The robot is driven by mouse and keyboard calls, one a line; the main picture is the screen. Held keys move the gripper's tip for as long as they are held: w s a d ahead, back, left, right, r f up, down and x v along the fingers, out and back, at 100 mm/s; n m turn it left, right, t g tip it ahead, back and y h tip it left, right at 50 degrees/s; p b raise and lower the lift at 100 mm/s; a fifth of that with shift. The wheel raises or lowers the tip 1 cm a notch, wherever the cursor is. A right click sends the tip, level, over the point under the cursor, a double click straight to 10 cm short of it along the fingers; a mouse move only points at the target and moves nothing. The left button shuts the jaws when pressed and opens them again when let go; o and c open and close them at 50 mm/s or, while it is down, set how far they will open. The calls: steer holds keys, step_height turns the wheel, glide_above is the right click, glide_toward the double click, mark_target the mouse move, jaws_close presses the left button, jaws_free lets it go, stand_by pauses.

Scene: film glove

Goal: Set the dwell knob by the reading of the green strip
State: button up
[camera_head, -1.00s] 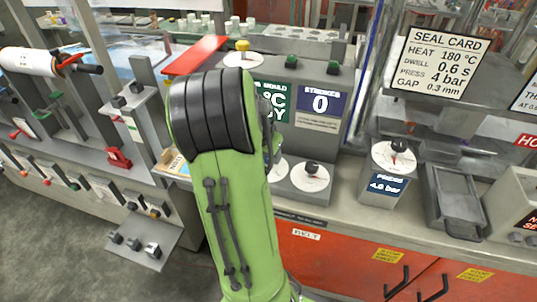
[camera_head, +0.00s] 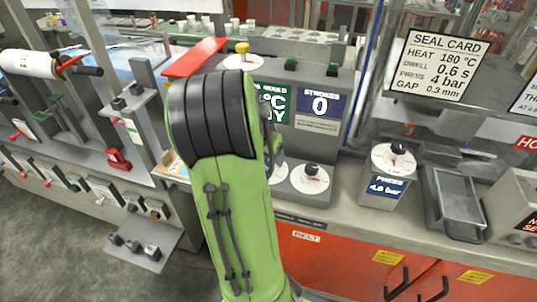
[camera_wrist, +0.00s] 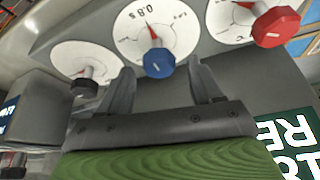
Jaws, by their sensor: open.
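The blue knob (camera_wrist: 158,64) sits on a white dial (camera_wrist: 183,38) marked "0.8 s", with a red pointer, in the wrist view. My gripper (camera_wrist: 159,72) is open, one finger on each side of the blue knob; contact is not clear. In the head view my green arm hides the blue knob and most of my gripper.
A black knob (camera_wrist: 85,86) and a red knob (camera_wrist: 274,26) flank the blue one in the wrist view. The seal card (camera_head: 440,66) reads dwell 0.6 s. The press dial (camera_head: 394,160) and a metal tray (camera_head: 456,203) stand to the right.

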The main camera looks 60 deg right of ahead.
steer(key=p+v, duration=0.4)
steer(key=v, duration=1)
steer(key=shift+a+r, duration=0.25)
steer(key=shift+r, duration=0.1)
steer(key=w+a+r+n+t+y, duration=0.1)
steer(key=w+a+r+n+t, duration=0.2)
steer(key=a+n, duration=0.5)
steer(key=s+a+n+t+y, duration=0.1)
steer(key=a+n, duration=0.4)
steer(key=a, duration=0.6)
steer(key=s+a+f+n+t+y, duration=0.1)
steer(key=s+a+n+t+y, duration=0.1)
steer(key=a+n, duration=0.4)
steer(key=s+a, duration=0.1)
steer(key=a, duration=0.4)
steer(key=shift+a+f, duration=0.35)
steer(key=shift+a, duration=0.05)
steer(key=shift+s, duration=0.15)
